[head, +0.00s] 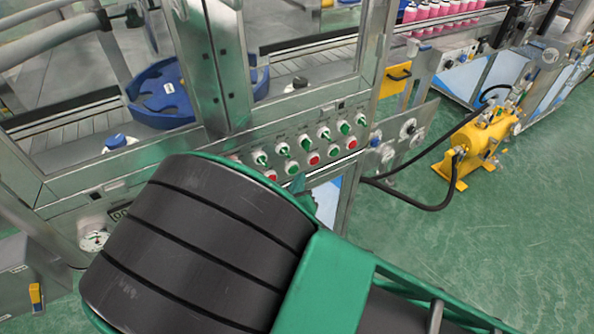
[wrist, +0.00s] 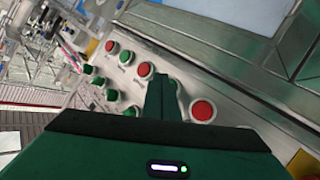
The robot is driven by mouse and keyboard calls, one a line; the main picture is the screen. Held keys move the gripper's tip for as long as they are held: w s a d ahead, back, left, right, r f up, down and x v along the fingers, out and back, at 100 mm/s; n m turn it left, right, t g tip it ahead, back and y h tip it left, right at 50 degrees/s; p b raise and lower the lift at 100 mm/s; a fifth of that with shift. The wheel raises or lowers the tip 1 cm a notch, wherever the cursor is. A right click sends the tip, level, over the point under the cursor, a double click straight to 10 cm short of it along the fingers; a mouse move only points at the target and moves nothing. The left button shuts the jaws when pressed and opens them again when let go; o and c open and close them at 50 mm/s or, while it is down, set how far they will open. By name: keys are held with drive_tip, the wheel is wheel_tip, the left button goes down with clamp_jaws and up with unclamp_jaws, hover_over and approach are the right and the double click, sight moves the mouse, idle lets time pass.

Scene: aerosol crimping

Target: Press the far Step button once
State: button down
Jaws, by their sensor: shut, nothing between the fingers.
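The button panel (head: 362,157) carries a row of green switches and, below it, a row of alternating red and green push buttons. The printed labels are too small to read, so I cannot tell by label which is a Step button. One green push button (head: 333,151) lies toward the panel's right end; another green push button (head: 292,168) lies toward the left. My gripper (wrist: 160,92) is shut and empty, its fingers over the panel between two red buttons. A green button (wrist: 171,84) is partly hidden behind them. I cannot tell whether the fingers touch anything.
A yellow pump-like unit (head: 478,138) with black hoses stands on the green floor to the right. Behind the panel's frame are a blue round guide (head: 163,92) and a conveyor. Pink cans (head: 435,12) stand at the back. My arm hides part of the machine's front.

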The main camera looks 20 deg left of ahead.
drive_tip(key=shift+w+a, duration=0.1)
drive_tip(key=shift+w+a, duration=0.2)
